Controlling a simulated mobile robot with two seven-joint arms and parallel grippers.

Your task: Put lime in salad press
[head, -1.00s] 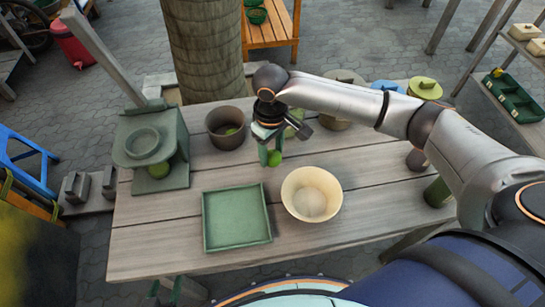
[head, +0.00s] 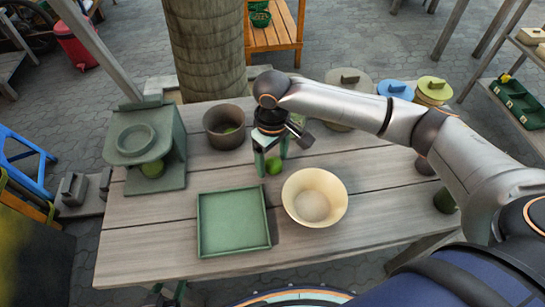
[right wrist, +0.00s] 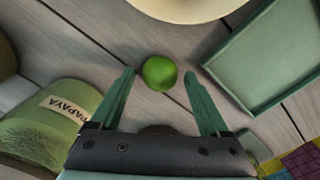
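The lime (head: 273,165) is a small green ball on the grey plank table, behind the cream bowl. My right gripper (head: 272,158) points down over it, with its two green fingers apart. In the right wrist view the lime (right wrist: 159,72) shows centred between the open fingertips (right wrist: 160,75), slightly beyond them, with gaps on both sides. The likely salad press (head: 135,138) is a green stand with a ring-shaped top at the table's left; a green round thing (head: 153,169) sits under its top.
A green square tray (head: 233,222) and the cream bowl (head: 314,198) stand in front of my right gripper. A brown pot (head: 227,128) is behind left. A green container labelled PAPAYA (right wrist: 50,120) stands beside the gripper. Lidded pots line the back right.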

